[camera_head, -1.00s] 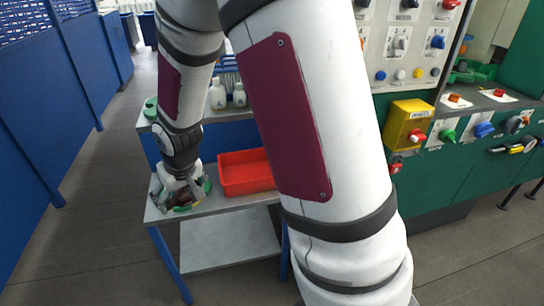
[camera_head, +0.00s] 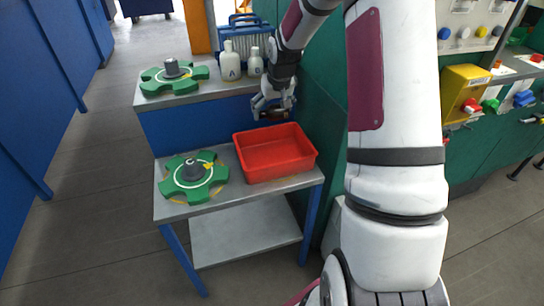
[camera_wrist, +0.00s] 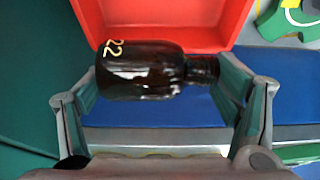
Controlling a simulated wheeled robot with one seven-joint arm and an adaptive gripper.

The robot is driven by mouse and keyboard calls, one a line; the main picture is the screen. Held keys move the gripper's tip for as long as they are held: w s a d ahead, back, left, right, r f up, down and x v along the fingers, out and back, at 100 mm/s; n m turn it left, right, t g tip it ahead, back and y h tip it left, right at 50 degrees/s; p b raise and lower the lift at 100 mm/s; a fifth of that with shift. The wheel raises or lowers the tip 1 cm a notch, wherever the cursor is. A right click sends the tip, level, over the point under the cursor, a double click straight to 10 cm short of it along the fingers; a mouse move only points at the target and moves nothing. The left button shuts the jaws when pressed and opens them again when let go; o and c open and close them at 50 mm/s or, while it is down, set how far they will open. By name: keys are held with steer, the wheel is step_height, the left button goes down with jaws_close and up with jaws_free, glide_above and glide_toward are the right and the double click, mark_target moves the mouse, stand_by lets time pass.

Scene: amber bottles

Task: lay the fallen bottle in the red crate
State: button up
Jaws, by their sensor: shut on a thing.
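The dark amber bottle (camera_wrist: 145,72) carries a yellow "22" and lies sideways in the wrist view, its base to the left and neck to the right. My gripper (camera_head: 272,108) is shut on it, with one finger beside the base and the other beside the neck. In the head view the bottle (camera_head: 274,115) is a small dark shape under the gripper, partly hidden. The red crate (camera_head: 283,173) stands on the lower shelf. Its floor looks empty, and it also shows in the wrist view (camera_wrist: 170,14). My gripper is above the crate's back edge.
A green handwheel-like part (camera_head: 213,178) with a grey hub lies left of the crate. Another (camera_head: 150,88) lies on the upper shelf. A green panel (camera_head: 325,110) is at the right.

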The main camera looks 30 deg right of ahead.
step_height(320, 180, down, 6)
steer(key=b, duration=0.3)
steer(key=shift+a+r, duration=0.1)
steer(key=shift+r, duration=0.05)
steer(key=o, duration=1.1)
steer(key=shift+r, duration=0.1)
steer(key=v, duration=1.2)
steer(key=shift+s, duration=0.1)
